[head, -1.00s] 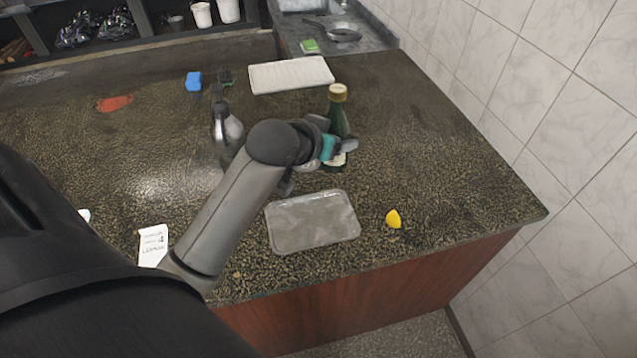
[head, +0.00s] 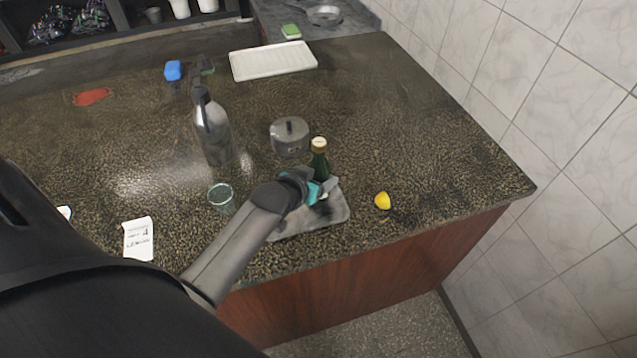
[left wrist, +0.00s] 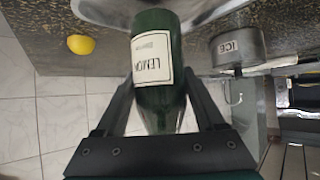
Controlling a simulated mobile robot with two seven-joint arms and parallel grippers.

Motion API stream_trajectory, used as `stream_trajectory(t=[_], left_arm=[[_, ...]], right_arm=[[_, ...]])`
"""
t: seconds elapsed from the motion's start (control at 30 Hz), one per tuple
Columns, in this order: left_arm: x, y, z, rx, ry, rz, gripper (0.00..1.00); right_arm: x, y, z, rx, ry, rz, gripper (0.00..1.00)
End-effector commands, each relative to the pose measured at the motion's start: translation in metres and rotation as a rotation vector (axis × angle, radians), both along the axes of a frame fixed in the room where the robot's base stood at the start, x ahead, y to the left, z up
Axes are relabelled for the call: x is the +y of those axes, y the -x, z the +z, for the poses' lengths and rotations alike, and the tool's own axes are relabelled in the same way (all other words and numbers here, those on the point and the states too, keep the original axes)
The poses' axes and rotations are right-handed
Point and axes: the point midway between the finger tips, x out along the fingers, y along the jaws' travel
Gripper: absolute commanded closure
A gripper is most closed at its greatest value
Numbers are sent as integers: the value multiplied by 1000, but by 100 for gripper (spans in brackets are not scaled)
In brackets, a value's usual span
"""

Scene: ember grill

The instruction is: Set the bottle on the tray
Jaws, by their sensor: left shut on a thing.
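The green bottle (head: 320,160) with a pale cap stands upright over the grey tray (head: 335,212) in the head view. I cannot tell whether the base touches the tray. My arm hides the tray's left part. My right gripper is not in view.
A lidded metal pot (head: 290,137) marked "ICE" stands just behind the tray. A glass (head: 221,198) and a steel bottle (head: 212,130) are to the left. A lemon piece (head: 383,201) lies right of the tray. The counter further right is clear.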

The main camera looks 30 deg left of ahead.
Motion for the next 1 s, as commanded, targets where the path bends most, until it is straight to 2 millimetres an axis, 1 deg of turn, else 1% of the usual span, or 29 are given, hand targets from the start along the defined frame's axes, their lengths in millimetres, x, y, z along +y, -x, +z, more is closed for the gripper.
stream_trajectory(t=[0.03,0.1,0.2,0.47,0.57,0.6,0.83,1.0], left_arm=[[0,-1,-7,-3,1,1,100],[0,-1,-15,-4,1,1,100],[0,-2,-20,-6,0,1,100],[0,-1,-20,-6,0,0,100],[0,-1,-24,-5,0,0,100],[0,0,-26,1,0,0,27],[0,0,-25,1,0,0,1],[0,0,-25,1,0,0,0]], right_arm=[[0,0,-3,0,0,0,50],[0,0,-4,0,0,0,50],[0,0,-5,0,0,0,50],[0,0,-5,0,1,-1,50],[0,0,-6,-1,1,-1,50],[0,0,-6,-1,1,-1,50],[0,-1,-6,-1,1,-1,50],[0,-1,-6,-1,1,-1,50]])
